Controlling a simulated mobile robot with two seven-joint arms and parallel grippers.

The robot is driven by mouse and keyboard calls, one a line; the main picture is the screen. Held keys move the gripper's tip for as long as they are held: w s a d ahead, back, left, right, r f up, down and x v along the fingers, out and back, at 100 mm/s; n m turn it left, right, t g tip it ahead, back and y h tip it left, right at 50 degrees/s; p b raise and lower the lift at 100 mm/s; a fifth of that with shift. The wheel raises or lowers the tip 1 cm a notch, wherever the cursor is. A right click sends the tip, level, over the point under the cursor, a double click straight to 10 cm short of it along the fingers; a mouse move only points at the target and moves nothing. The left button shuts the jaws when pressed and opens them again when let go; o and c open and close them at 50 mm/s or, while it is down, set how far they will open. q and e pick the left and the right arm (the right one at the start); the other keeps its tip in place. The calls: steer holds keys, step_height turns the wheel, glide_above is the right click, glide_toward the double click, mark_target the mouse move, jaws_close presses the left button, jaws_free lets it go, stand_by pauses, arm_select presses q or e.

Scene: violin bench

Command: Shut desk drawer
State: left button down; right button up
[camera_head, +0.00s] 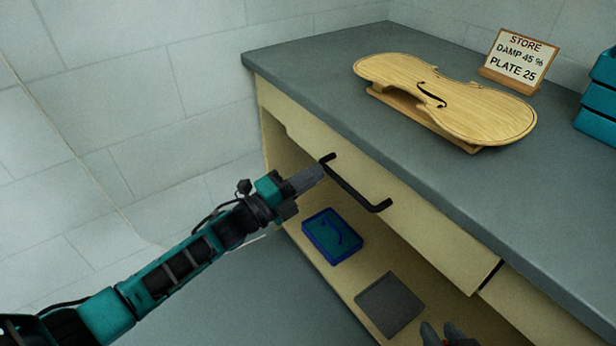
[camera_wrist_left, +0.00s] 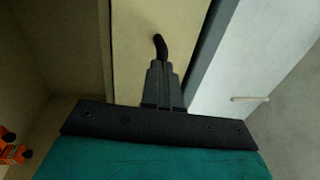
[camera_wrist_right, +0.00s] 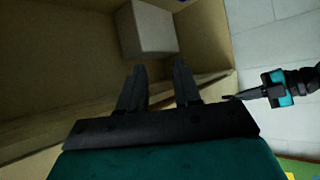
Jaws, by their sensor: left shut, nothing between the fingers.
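The desk drawer (camera_head: 420,215) has a cream front under the grey desktop, and its front looks close to the desk edge; I cannot tell how far it stands out. A black bar handle (camera_head: 355,186) is on it. My left gripper (camera_head: 318,172) is shut and empty, its tips at the left end of the handle. In the left wrist view the closed fingers (camera_wrist_left: 161,70) point at the drawer front, with the handle end (camera_wrist_left: 160,46) just beyond. My right gripper (camera_head: 441,330) is low at the bottom edge; in the right wrist view its fingers (camera_wrist_right: 158,75) are apart and empty.
A violin plate (camera_head: 450,100) rests on a wooden cradle on the desktop, with a sign (camera_head: 520,60) and teal boxes (camera_head: 600,100) behind. Below the drawer are a blue tray (camera_head: 333,236) and a grey square (camera_head: 389,305). A pale box (camera_wrist_right: 155,30) shows in the right wrist view.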

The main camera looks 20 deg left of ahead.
arm_select(q)
steer(key=shift+w+d+r, duration=0.1)
steer(key=shift+w+d, duration=0.15)
steer(key=shift+w, duration=0.1)
arm_select(e)
steer(key=shift+w+d+r, duration=0.1)
steer(key=shift+w+d, duration=0.1)
steer(key=shift+w, duration=0.1)
arm_select(q)
steer(key=shift+d+r, duration=0.1)
